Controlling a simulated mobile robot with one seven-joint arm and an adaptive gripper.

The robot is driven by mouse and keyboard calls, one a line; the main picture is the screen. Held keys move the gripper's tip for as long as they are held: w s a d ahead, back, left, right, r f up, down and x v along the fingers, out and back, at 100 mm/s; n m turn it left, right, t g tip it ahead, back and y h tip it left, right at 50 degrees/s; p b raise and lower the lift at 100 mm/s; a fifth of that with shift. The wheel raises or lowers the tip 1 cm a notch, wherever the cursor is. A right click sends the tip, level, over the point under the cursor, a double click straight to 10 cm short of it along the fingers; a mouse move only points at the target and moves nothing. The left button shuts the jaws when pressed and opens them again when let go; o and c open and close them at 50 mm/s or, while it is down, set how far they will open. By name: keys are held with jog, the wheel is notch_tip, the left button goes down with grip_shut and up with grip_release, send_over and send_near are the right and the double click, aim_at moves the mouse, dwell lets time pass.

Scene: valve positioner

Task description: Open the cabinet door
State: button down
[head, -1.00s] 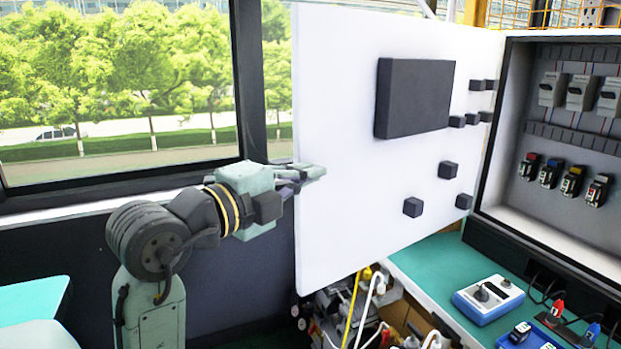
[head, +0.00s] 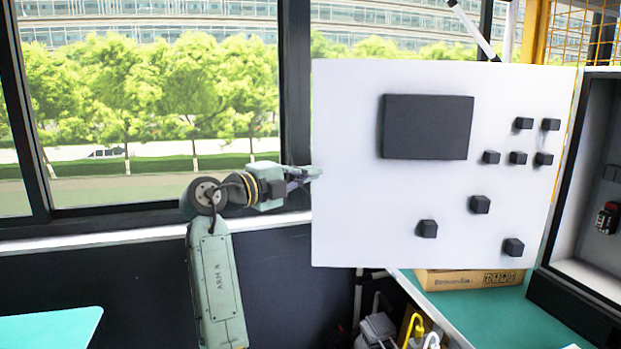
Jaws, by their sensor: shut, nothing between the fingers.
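The white cabinet door (head: 345,215) stands wide open, swung out to the left of the cabinet (head: 600,170). Its inner face shows, with a large dark panel and several small black blocks on it. The cabinet's dark frame and part of its inside show at the right edge. My gripper (head: 312,173) is shut and empty at the door's free left edge. Its fingertips overlap the edge in the picture; I cannot tell whether they touch it.
A green workbench (head: 490,312) lies below the door, with a cardboard box (head: 468,280) on it. Cables (head: 415,330) and equipment crowd the floor at the bench's left end. A window (head: 150,110) is behind my arm. A teal surface (head: 50,325) is at lower left.

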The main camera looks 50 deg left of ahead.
jog(key=shift+w+a+p, duration=0.2)
jog(key=shift+w+a, duration=0.45)
jog(key=shift+a, duration=0.15)
jog(key=shift+w+a+p, duration=0.2)
jog(key=shift+w+a, duration=0.4)
jog(key=shift+a, duration=0.2)
jog(key=shift+d+f, duration=0.1)
